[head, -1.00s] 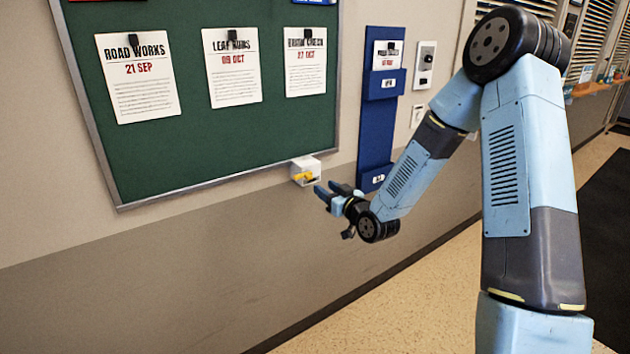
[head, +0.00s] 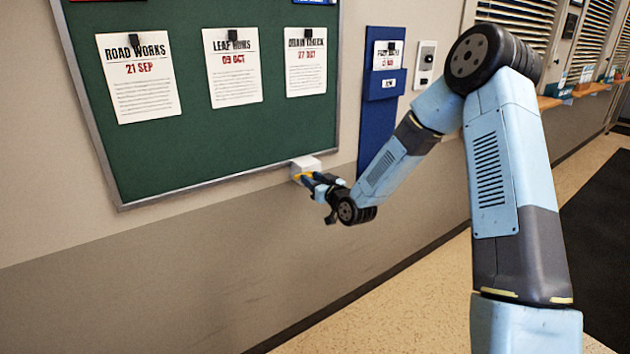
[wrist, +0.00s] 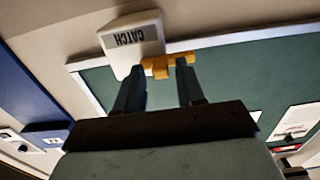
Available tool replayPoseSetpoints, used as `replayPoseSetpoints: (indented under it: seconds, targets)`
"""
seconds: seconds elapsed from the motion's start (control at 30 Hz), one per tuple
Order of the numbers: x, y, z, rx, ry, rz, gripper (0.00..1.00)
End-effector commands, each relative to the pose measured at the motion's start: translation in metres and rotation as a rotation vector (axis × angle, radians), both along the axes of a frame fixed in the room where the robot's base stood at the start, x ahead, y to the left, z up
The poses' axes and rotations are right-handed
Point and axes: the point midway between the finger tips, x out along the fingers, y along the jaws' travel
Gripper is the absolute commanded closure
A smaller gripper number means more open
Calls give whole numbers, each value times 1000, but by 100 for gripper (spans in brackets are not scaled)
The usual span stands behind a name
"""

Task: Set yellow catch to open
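The yellow catch (wrist: 166,66) sticks out from a white box (head: 306,162) on the wall, at the lower right corner of the green board. My gripper (head: 312,182) is at the catch. In the wrist view its two fingers (wrist: 161,70) are spread apart, with the yellow catch at their tips and part of it in the gap. I cannot tell whether a finger touches it. In the head view the fingers partly hide the catch (head: 299,177).
The green notice board (head: 230,140) with three pinned papers is above and left of the box. A blue wall panel (head: 379,125) with a holder is to the right, beside a small switch plate (head: 425,65). The wall below is bare.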

Motion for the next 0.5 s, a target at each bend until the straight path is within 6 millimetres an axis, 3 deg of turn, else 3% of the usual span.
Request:
replayPoseSetpoints:
  seconds: [0.37,0.5]
  targets:
    - [0,-1,0,0,0,-1,98]
    - [0,-1,0,0,0,-1,100]
